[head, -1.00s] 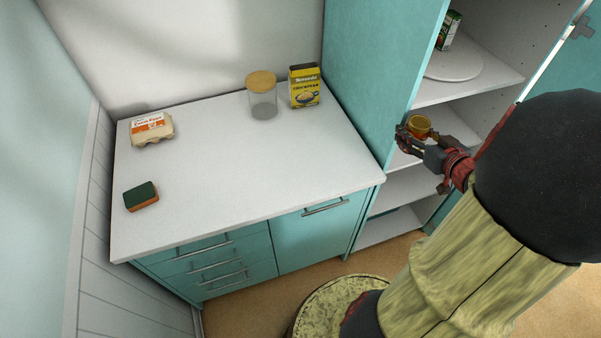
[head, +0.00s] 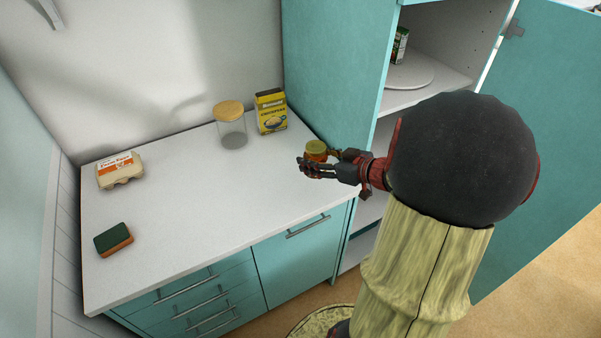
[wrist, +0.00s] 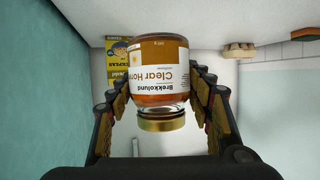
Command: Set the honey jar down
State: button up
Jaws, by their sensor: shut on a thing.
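The honey jar (head: 316,150) is an amber jar with a gold lid and a white label. It is between the fingers of my gripper (head: 312,166), which is shut on it, over the right end of the white countertop (head: 210,203). In the wrist view the honey jar (wrist: 160,75) fills the middle, upside down in the picture, with a finger on each side of my gripper (wrist: 160,95). I cannot tell whether the jar's base touches the counter.
A yellow chickpea box (head: 270,111) and a wood-lidded glass jar (head: 231,128) stand at the back. An egg carton (head: 120,171) and a sponge (head: 114,239) lie at left. The open tall cupboard (head: 340,75) stands at right. The counter's middle is clear.

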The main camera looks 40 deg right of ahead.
jog(key=w+f+b, duration=0.1)
jog(key=w+f, duration=0.1)
jog(key=w+d+f+b, duration=0.1)
jog(key=w+f, duration=0.1)
jog(key=w+f+b, duration=0.1)
jog(key=w+f, duration=0.1)
jog(key=w, duration=0.1)
jog(key=shift+d+f+b, duration=0.15)
jog(key=shift+d+b, duration=0.15)
jog(key=shift+d, duration=0.1)
jog(key=shift+w+d+f+b, duration=0.1)
jog(key=shift+w+f+b, duration=0.1)
jog(key=shift+f+b, duration=0.65)
jog(key=shift+w+f+b, duration=0.2)
jog(key=shift+f+b, duration=0.3)
jog(key=shift+f, duration=0.55)
jog(key=shift+f, duration=0.2)
jog(key=o, duration=1.6)
jog(key=shift+c, duration=0.2)
jog(key=shift+o, duration=0.5)
